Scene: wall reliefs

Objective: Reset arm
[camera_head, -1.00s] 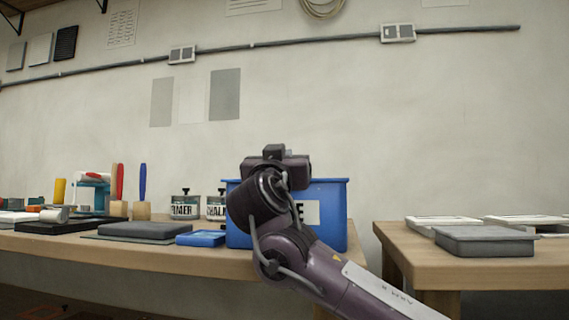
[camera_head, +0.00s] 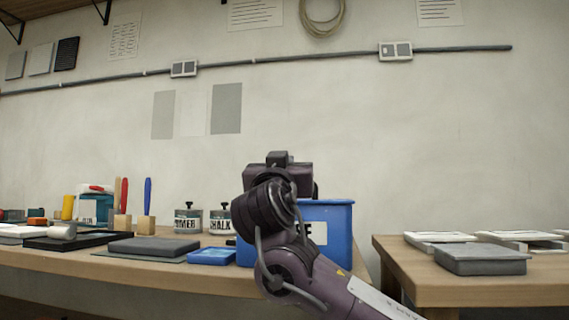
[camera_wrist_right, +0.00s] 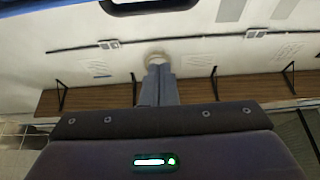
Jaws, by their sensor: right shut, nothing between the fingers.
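My right arm (camera_head: 285,230) rises from the lower right in the head view. Its wrist stands in front of a blue bin and hides part of it and its label. The fingers are hidden in that view. In the right wrist view my right gripper (camera_wrist_right: 157,72) shows its two grey fingers together, shut with nothing between them. The wall fills much of the background there. My left gripper is in no view.
The right bench (camera_head: 470,288) holds a grey box (camera_head: 481,261). A gap separates the benches.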

